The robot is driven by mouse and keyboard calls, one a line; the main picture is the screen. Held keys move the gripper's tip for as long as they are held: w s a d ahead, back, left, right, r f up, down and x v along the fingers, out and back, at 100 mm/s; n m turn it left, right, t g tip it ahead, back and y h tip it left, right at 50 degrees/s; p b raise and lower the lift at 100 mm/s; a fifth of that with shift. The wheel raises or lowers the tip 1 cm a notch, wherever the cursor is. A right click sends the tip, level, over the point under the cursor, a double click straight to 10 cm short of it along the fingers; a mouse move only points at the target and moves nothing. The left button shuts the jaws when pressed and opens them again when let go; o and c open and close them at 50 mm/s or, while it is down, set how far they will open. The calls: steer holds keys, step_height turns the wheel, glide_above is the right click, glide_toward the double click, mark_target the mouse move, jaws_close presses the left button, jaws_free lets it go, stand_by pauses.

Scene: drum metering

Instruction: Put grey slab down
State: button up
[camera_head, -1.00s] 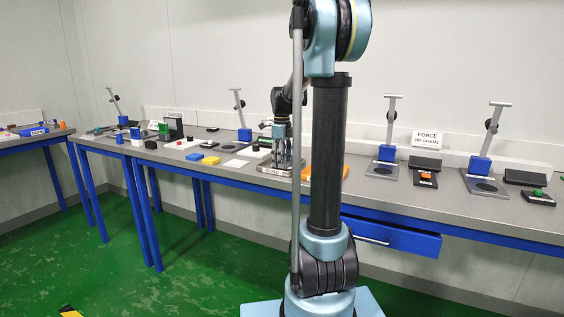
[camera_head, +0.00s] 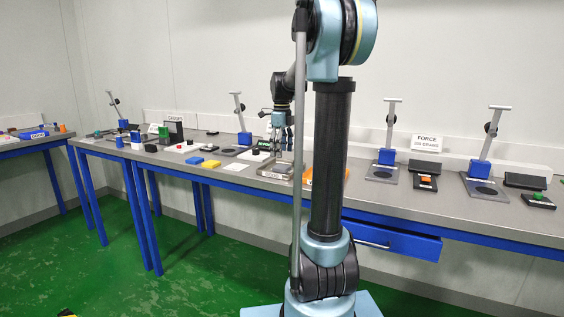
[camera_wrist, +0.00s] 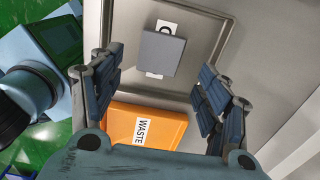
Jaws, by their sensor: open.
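The grey slab (camera_wrist: 162,53) is a small flat square block. In the wrist view it lies inside a shallow metal tray (camera_wrist: 216,55), over part of the tray's white label. My gripper (camera_wrist: 163,100) is open, with its two fingers spread wide and nothing between them; the slab lies beyond the fingertips, apart from them. In the head view my gripper (camera_head: 281,150) hangs above the tray (camera_head: 268,170). The slab is too small to make out there.
An orange bin marked WASTE (camera_wrist: 150,125) stands beside the tray. On the bench, a yellow block (camera_head: 211,164) and a blue block (camera_head: 194,160) lie to the left. Two stands with blue blocks (camera_head: 387,156) stand to the right. An open blue drawer (camera_head: 392,238) juts out below the bench.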

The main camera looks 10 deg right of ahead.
mark_target(282, 167)
step_height(282, 167, up, 6)
steer(key=s+f+n+t, duration=0.1)
steer(key=s+f+n, duration=0.45)
steer(key=s, duration=0.45)
steer(key=s+f+n, duration=0.4)
steer(key=s+n, duration=0.3)
steer(key=s, duration=0.3)
steer(key=s+f+n+t, duration=0.1)
steer(key=s+f+n, duration=1.2)
steer(key=f, duration=0.3)
steer(key=shift+s+d, duration=0.2)
steer(key=shift+s, duration=0.7)
